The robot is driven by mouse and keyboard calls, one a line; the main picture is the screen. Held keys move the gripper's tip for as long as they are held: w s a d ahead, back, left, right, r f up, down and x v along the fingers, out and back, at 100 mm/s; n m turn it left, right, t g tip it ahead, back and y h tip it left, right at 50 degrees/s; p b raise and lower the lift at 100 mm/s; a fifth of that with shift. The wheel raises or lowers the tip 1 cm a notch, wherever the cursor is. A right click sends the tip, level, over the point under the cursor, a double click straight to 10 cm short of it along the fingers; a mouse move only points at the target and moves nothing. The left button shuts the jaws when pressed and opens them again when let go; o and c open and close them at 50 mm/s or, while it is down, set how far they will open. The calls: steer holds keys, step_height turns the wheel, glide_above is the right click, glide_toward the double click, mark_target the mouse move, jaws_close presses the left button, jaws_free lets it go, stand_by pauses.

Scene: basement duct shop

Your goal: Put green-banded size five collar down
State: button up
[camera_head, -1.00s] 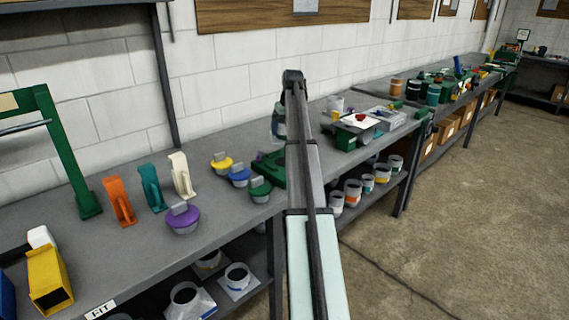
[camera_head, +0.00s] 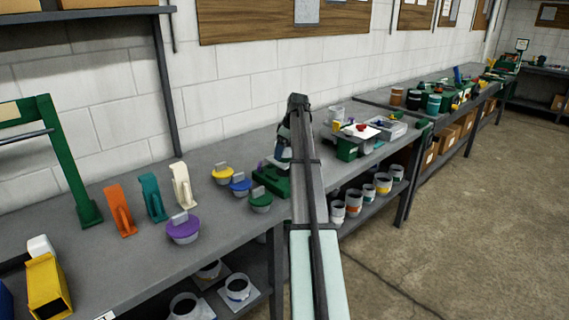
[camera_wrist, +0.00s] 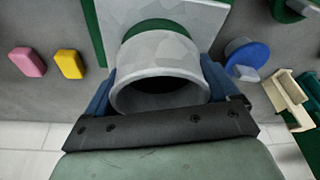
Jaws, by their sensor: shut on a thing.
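The green-banded collar (camera_wrist: 160,90) is a grey round sleeve on a square flange plate (camera_wrist: 205,14), with a green band (camera_wrist: 158,28) around it near the plate. My gripper (camera_wrist: 158,82) is shut on the sleeve, one blue finger on each side, in the wrist view. A green strip shows along the plate's left edge. I cannot tell whether the plate touches what lies under it. In the head view my arm hides the collar and most of my gripper, which is beside a green block (camera_head: 270,183) on the bench.
Yellow (camera_head: 222,174), blue (camera_head: 240,185), green (camera_head: 260,201) and purple (camera_head: 184,230) caps stand on the bench (camera_head: 150,255). Orange, teal and cream uprights stand behind. Pink (camera_wrist: 28,62) and yellow (camera_wrist: 69,64) blocks lie left of the collar in the wrist view.

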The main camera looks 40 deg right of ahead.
mark_target(284, 161)
steer(key=shift+f, duration=2.6)
steer(key=shift+f, duration=0.15)
steer(key=o, duration=1)
steer(key=shift+o, duration=0.2)
steer(key=v, duration=1.2)
steer(key=shift+d, duration=0.1)
